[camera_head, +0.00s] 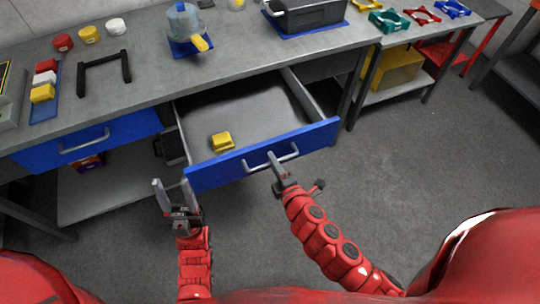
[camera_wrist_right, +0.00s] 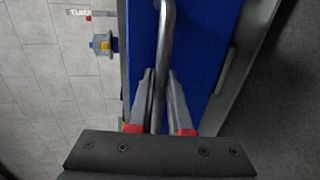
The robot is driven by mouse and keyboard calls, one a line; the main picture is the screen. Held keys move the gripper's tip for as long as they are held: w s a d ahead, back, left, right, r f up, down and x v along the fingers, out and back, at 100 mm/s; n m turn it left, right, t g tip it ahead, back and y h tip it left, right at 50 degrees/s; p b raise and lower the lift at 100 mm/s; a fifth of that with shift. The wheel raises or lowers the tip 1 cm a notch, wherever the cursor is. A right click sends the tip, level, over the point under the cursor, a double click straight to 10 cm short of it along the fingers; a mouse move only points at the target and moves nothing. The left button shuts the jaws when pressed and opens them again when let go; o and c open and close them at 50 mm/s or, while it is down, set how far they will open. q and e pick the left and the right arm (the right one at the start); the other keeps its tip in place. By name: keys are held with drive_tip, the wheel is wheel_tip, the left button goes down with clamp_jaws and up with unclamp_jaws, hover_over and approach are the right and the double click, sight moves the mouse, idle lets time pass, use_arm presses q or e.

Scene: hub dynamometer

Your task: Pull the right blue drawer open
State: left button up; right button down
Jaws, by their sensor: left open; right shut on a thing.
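The right blue drawer (camera_head: 310,139) stands pulled out from under the grey workbench, with its grey inside in view. A small yellow block (camera_head: 222,141) lies in it near the front left. My right gripper (camera_head: 276,160) is shut on the metal drawer handle (camera_head: 258,165). In the right wrist view the fingers (camera_wrist_right: 160,100) sit on both sides of the handle bar (camera_wrist_right: 166,40), against the blue drawer front (camera_wrist_right: 200,50). My left gripper (camera_head: 172,184) is open and empty, in front of the drawer's left corner and apart from it.
The left blue drawer (camera_head: 90,145) is closed. The workbench top (camera_head: 150,75) carries a black frame (camera_head: 104,72), a blue-based device (camera_head: 186,30) and a dark box (camera_head: 310,15). A side table with coloured brackets (camera_head: 388,20) stands at the right. The floor (camera_head: 430,150) at right is clear.

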drive_tip(key=shift+s+d+f, duration=0.1)
drive_tip(key=shift+s, duration=0.2)
drive_tip(key=c, duration=0.8)
unclamp_jaws()
drive_tip(key=shift+c, duration=0.2)
drive_tip(key=shift+s, duration=0.1)
drive_tip(key=p+v, duration=0.4)
drive_tip(key=v, duration=1.3)
drive_tip(key=shift+p, duration=0.3)
